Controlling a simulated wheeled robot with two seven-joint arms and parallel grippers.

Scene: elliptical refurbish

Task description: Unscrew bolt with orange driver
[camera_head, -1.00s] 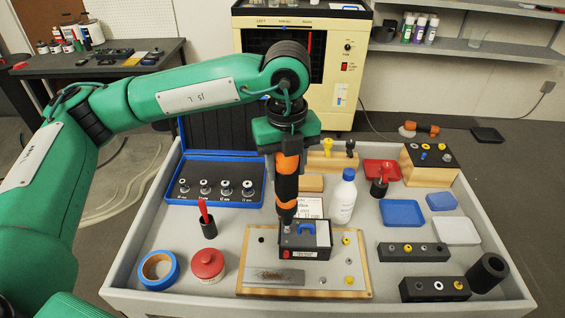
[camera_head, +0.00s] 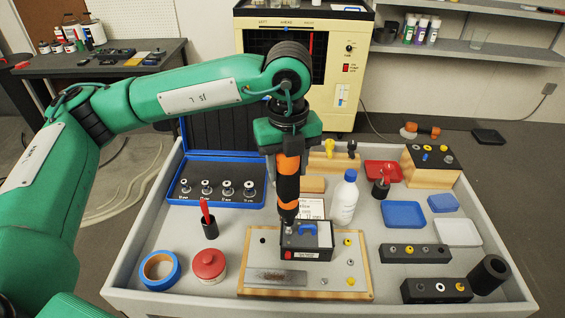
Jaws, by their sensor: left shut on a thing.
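The orange and black driver (camera_head: 288,188) stands upright, its tip pointing down at the left back part of a small black box (camera_head: 316,251). My left gripper (camera_head: 287,150) is shut on the driver's upper part. The black box has a blue handle and a red spot on its front, and sits on a wood-edged board (camera_head: 348,292). The bolt under the driver tip is hidden, so I cannot tell whether the tip touches it. My right gripper is not in view.
A white bottle (camera_head: 343,198) stands close right of the driver. Black blocks (camera_head: 414,254) stand right.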

